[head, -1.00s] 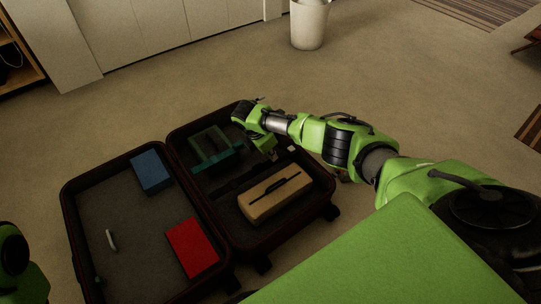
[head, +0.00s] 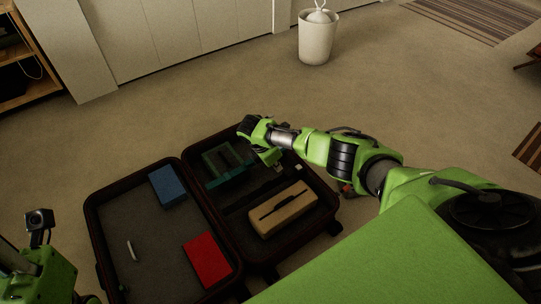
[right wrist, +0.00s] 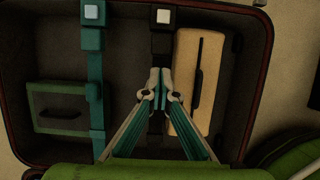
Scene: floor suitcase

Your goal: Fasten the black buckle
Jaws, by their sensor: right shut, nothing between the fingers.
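The black buckle (right wrist: 160,42) lies on a black strap in the suitcase's right half, with a pale square button (right wrist: 163,16) at its far end. Its dark parts lie close together; I cannot tell whether they are locked. My right gripper (right wrist: 155,84) is shut and empty, its fingertips over the black strap, just nearer than the buckle. In the head view the right gripper (head: 277,164) reaches down into this half, beside the tan case. The left arm shows at the lower left of the head view; its fingers do not.
A teal strap (right wrist: 95,70) with its own buckle and a teal case (right wrist: 60,107) lie left of the black strap. A tan case (head: 282,208) lies on the right. The open suitcase's left half holds a blue box (head: 167,186) and a red box (head: 207,260).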

